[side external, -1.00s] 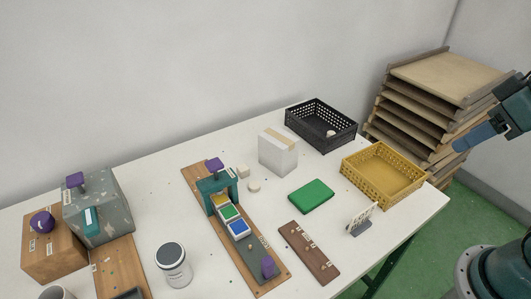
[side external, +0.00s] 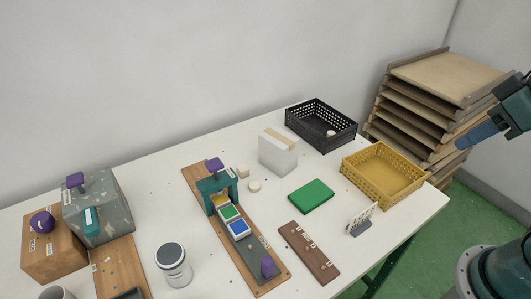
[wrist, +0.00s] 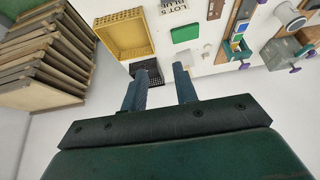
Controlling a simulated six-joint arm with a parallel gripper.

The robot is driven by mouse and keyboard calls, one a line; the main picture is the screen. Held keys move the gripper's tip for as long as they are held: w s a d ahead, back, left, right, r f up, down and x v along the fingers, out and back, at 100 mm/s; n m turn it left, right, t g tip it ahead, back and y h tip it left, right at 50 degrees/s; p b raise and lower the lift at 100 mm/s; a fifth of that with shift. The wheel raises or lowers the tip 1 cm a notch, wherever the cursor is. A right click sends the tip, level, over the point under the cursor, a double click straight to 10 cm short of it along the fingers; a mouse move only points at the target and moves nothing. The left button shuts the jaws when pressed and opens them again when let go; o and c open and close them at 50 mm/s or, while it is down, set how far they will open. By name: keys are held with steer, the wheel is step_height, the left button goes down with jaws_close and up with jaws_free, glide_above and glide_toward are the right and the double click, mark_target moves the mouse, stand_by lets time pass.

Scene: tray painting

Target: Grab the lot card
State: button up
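The lot card (side external: 361,216) is a small white card with dark print, standing tilted in a grey holder (side external: 361,230) near the right front edge of the table. In the wrist view the lot card (wrist: 174,7) shows at the top edge, partly cut off, with "LOT 5" and a colour word on it. My gripper (side external: 464,143) is off the table's right side, in front of the wooden rack and well apart from the card. In the wrist view my gripper (wrist: 159,72) has its two blue fingers apart with nothing between them.
A yellow crate (side external: 383,198) and a black crate (side external: 320,142) stand behind the card. A green block (side external: 311,196) and a brown board (side external: 309,253) lie to its left. A wooden rack (side external: 446,80) stands beyond the table's right end.

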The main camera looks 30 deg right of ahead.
steer(key=shift+w, duration=0.1)
steer(key=m+g+y, duration=0.4)
steer(key=m+g, duration=0.1)
steer(key=m, duration=1.1)
glide_above(368, 208)
steer(key=d, duration=0.5)
step_height(368, 208, down, 15)
steer(key=shift+a+f+m+g+y, duration=0.15)
steer(key=shift+f+m, duration=0.2)
steer(key=shift+m, duration=0.15)
steer(key=shift+a+f+m+g+y, duration=0.15)
steer(key=shift+f+m, duration=0.15)
steer(key=shift+m, duration=0.2)
steer(key=shift+x, duration=4.3)
steer(key=shift+f, duration=0.15)
steer(key=shift+x, duration=2.4)
